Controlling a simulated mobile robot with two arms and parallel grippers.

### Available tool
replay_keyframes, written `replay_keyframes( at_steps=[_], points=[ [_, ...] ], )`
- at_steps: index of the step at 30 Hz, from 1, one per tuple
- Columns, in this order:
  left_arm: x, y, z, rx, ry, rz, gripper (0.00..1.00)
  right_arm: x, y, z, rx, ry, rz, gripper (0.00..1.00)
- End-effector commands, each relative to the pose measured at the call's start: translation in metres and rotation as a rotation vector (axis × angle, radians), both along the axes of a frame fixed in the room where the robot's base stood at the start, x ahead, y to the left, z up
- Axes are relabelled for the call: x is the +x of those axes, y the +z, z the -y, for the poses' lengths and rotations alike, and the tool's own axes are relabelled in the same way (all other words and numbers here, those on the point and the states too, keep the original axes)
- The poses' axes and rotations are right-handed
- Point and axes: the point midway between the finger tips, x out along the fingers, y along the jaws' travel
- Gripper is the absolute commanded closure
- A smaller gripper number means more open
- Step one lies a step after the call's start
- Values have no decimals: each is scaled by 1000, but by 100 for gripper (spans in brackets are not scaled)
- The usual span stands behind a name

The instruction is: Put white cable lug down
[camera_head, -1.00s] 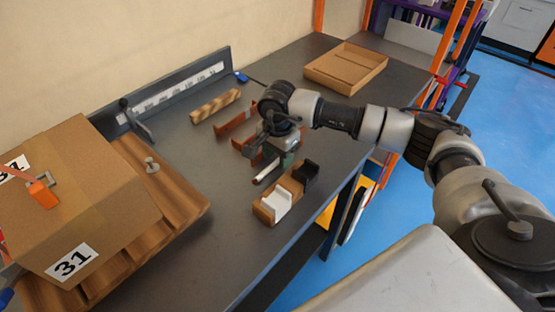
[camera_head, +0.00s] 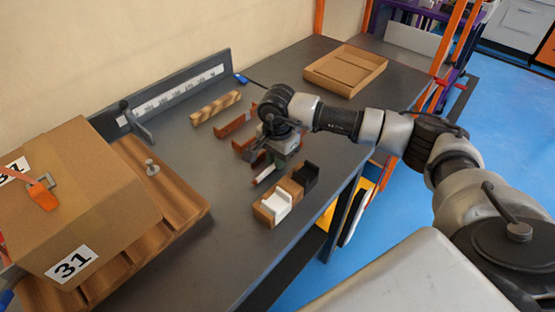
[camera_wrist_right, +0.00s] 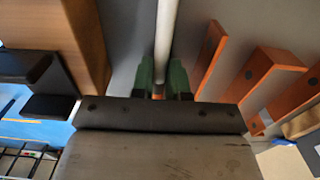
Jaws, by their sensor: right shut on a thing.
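My right gripper (camera_head: 278,163) is low over the dark workbench (camera_head: 225,215), pointing down. Its green fingers (camera_wrist_right: 176,82) are shut on a thin white rod-shaped piece, the white cable lug (camera_wrist_right: 166,35). In the head view the white cable lug (camera_head: 265,173) shows as a short light bar with a red end, just left of a wooden holder. I cannot tell whether it touches the bench. My left gripper is in neither view.
The wooden holder (camera_head: 264,213) carries a white bracket (camera_head: 276,205) and a black one (camera_head: 307,176). Orange-brown brackets (camera_head: 235,124) lie behind the gripper. A cardboard box (camera_head: 85,190) stands left, an empty tray (camera_head: 346,70) at the back. The middle of the bench is clear.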

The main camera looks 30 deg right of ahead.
Motion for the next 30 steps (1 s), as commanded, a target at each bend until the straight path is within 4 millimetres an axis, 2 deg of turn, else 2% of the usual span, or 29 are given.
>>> replay_keyframes(
  at_steps=[5, 9, 15, 21, 30],
  points=[
    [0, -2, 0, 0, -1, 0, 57, 1, 17, 0, 1, -1, 5, 100],
    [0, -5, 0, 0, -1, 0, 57, 1, 42, 1, 0, 0, 7, 100],
    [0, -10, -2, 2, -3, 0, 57, -38, 66, 33, -3, -2, 3, 100],
    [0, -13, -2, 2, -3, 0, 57, -66, 88, 57, -3, -3, 2, 100],
    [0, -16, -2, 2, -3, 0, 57, -88, 106, 74, -1, -1, 1, 100]
  ],
)
